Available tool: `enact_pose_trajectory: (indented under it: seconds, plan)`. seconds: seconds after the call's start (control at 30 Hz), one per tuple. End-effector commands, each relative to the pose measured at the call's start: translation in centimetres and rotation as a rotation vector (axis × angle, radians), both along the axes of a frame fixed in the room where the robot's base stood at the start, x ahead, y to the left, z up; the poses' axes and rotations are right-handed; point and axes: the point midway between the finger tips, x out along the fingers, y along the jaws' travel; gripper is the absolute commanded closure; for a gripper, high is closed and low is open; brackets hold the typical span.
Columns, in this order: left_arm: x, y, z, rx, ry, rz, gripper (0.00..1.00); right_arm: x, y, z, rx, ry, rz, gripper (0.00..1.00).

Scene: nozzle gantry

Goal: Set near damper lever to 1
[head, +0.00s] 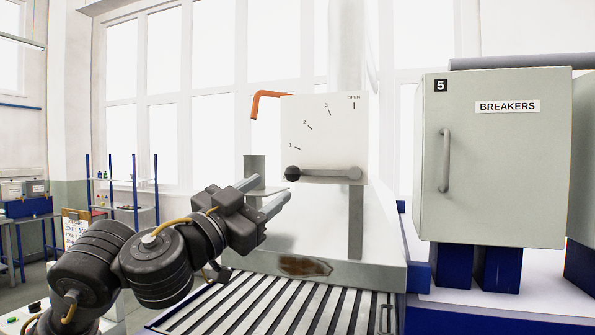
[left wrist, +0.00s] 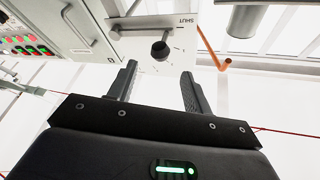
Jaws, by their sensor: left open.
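The damper lever (head: 325,173) is a grey bar on a white dial plate (head: 315,125) marked 1, 2, 3 and OPEN. It lies about level, its black knob (head: 292,173) at the left end, below the mark 1. The knob also shows in the left wrist view (left wrist: 160,50), by the word SHUT. My left gripper (head: 268,194) is open and empty, lower left of the knob in the head view. In the left wrist view its fingers (left wrist: 157,88) are spread, with the knob beyond their tips and a visible gap. My right gripper is not in view.
An orange bent pipe (head: 262,100) sticks out left of the dial plate. A grey breaker cabinet (head: 490,160) stands at the right. A slatted conveyor (head: 270,308) lies below. A panel with red and green lights (left wrist: 28,45) shows in the left wrist view.

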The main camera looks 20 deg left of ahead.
Motion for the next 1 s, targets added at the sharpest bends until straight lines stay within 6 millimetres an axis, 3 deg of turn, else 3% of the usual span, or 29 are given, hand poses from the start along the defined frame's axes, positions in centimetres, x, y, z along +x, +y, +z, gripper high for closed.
enact_pose_trajectory:
  seconds: [0.5, 0.7, 1.0]
  plan:
    - [7.4, -2.9, 3.1, -0.002, 0.004, -0.001, 0.5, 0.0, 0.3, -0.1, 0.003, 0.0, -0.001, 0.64]
    - [8.8, -3.5, 3.6, 0.0, 0.002, 0.0, 0.5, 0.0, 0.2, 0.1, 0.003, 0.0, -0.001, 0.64]
    - [9.0, -3.6, 3.6, -0.001, 0.0, 0.0, 0.5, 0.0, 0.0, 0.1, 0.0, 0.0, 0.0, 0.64]
